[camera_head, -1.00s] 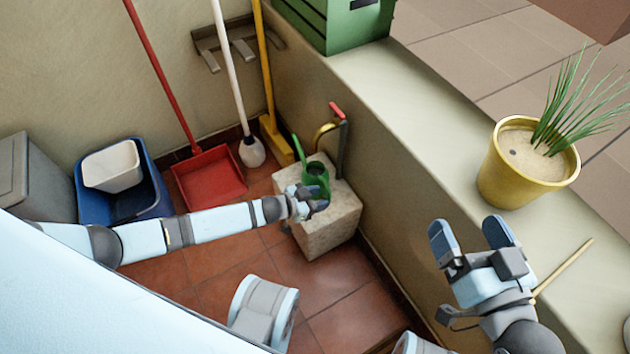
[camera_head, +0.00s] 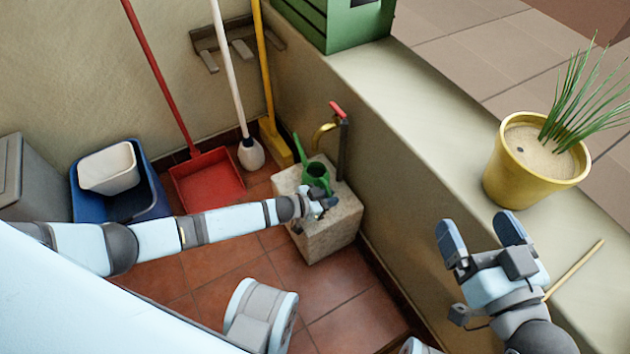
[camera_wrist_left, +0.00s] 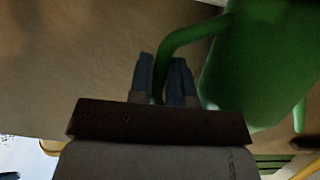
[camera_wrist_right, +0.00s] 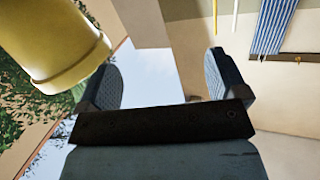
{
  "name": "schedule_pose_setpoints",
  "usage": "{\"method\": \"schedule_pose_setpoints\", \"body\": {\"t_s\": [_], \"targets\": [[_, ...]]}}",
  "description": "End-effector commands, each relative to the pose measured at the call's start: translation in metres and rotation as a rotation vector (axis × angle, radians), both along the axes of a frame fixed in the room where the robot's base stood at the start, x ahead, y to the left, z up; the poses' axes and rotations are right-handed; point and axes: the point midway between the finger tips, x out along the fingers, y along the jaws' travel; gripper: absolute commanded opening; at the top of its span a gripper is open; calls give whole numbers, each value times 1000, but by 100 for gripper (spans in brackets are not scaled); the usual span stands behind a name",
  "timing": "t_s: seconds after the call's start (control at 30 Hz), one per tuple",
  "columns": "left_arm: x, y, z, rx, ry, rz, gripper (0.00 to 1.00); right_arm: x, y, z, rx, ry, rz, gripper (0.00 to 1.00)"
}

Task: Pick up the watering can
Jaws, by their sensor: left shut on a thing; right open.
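The green watering can (camera_head: 315,174) is at the stone block (camera_head: 330,232) under the tap; whether it touches the block's top is hard to tell. My left gripper (camera_head: 326,203) is at the can's near side. In the left wrist view the left gripper (camera_wrist_left: 166,80) is shut on the can's curved handle (camera_wrist_left: 185,36), with the can's body (camera_wrist_left: 262,60) to the right. My right gripper (camera_head: 482,236) is open and empty beside the ledge. In the right wrist view its fingers (camera_wrist_right: 160,82) are wide apart with nothing between them.
A yellow pot (camera_head: 530,178) with a spiky plant stands on the ledge (camera_head: 430,130), near my right gripper. A thin stick (camera_head: 574,270) lies there too. A tap (camera_head: 340,125) rises behind the can. A red dustpan (camera_head: 208,180), brooms and a blue bin (camera_head: 150,195) stand left.

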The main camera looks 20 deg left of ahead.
Motion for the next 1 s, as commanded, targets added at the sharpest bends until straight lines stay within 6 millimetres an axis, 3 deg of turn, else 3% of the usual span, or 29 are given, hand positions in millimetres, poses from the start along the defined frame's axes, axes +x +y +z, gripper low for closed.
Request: {"method": "schedule_pose_setpoints", "body": {"t_s": [0.57,0.77,1.0], "targets": [[-1,2,11,0,-3,-1,0,-2,2,5,17,34,5,92],[-2,3,25,0,-5,-2,0,-7,5,5,52,79,-4,92],[-2,2,51,0,-5,-1,0,-9,5,25,103,41,-22,92]]}}
